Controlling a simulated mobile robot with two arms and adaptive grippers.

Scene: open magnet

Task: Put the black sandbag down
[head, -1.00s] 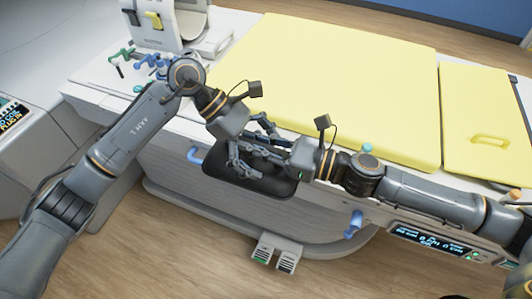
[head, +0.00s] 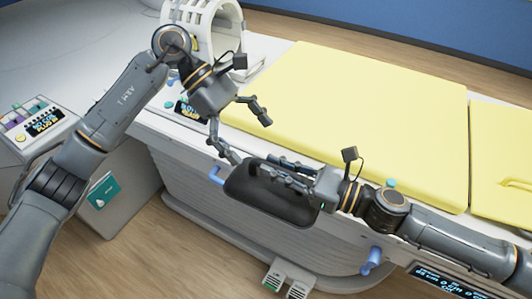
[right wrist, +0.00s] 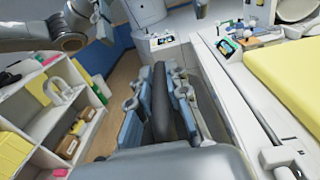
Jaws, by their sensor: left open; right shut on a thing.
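The black sandbag (head: 268,205) is a dark, rounded slab hanging beside the long side of the white bed. My right gripper (head: 276,170) is shut on its upper edge, with its arm coming from the right. In the right wrist view the dark sandbag (right wrist: 160,105) sits between the two blue-grey fingers of my right gripper (right wrist: 163,80). My left gripper (head: 246,138) is open and empty, above and left of the sandbag. Its lower finger ends close to the bag's top left corner; I cannot tell if they touch.
The bed has a yellow mattress (head: 350,120) on top. Blue handles (head: 372,260) stick out from its side, and a foot pedal (head: 289,280) is on the wooden floor below. A grey cabinet (head: 112,190) stands at the left. Shelves with boxes (right wrist: 60,115) show in the right wrist view.

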